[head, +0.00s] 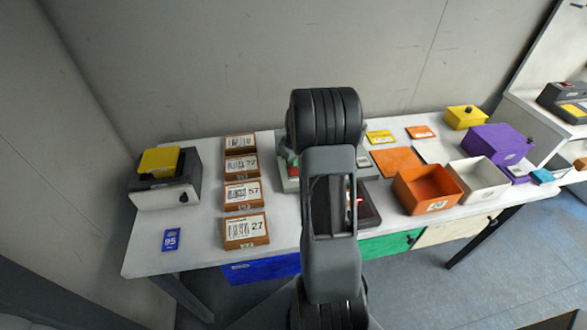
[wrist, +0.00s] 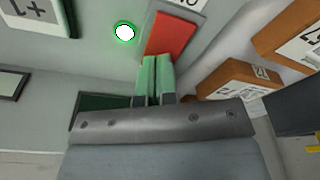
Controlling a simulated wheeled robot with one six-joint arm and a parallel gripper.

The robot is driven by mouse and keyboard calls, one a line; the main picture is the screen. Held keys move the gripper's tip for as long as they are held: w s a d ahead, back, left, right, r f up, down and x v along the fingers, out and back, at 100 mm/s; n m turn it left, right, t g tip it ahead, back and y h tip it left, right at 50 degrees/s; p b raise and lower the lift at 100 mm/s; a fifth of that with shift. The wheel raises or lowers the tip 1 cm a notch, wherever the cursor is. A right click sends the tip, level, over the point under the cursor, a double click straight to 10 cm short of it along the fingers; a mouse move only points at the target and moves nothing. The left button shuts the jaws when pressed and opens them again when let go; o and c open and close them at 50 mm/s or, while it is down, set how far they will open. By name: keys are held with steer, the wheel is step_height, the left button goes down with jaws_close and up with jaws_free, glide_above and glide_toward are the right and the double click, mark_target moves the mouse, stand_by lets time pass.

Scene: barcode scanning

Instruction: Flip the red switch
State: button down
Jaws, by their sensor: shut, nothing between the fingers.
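The red switch (wrist: 172,34) shows at the top of the wrist view, set in a grey housing with a partly cut-off label. My gripper (wrist: 156,66) has green fingers pressed together, with nothing between them. Its tips are at the lower edge of the red switch in that view; I cannot tell whether they touch it. A green-ringed white light (wrist: 124,32) is on the panel left of the switch. In the head view my arm hides most of the grey device (head: 283,184) and the gripper.
Several brown barcode boxes (head: 246,231) stand in a column left of the device. A black-and-white machine with a yellow top (head: 158,160) is further left. An orange bin (head: 412,201), white bin (head: 468,192) and purple box (head: 492,141) are right.

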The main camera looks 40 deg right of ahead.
steer(key=shift+r+p, duration=2.1)
steer(key=shift+r, duration=1.3)
steer(key=shift+m, duration=0.3)
steer(key=s+a+m, duration=0.1)
steer(key=s+a+f+m+g, duration=0.1)
steer(key=s, duration=0.1)
steer(key=shift+s+a, duration=0.1)
steer(key=shift+s, duration=0.2)
steer(key=s+a+r+n+t, duration=0.1)
steer(key=s+a+r, duration=0.5)
steer(key=a, duration=0.4)
steer(key=s+a+r+t, duration=0.2)
steer(key=s+a+r, duration=0.5)
steer(key=a, duration=0.4)
steer(key=shift+s+r+n, duration=0.15)
steer(key=shift+s+n, duration=0.25)
steer(key=shift+s, duration=0.1)
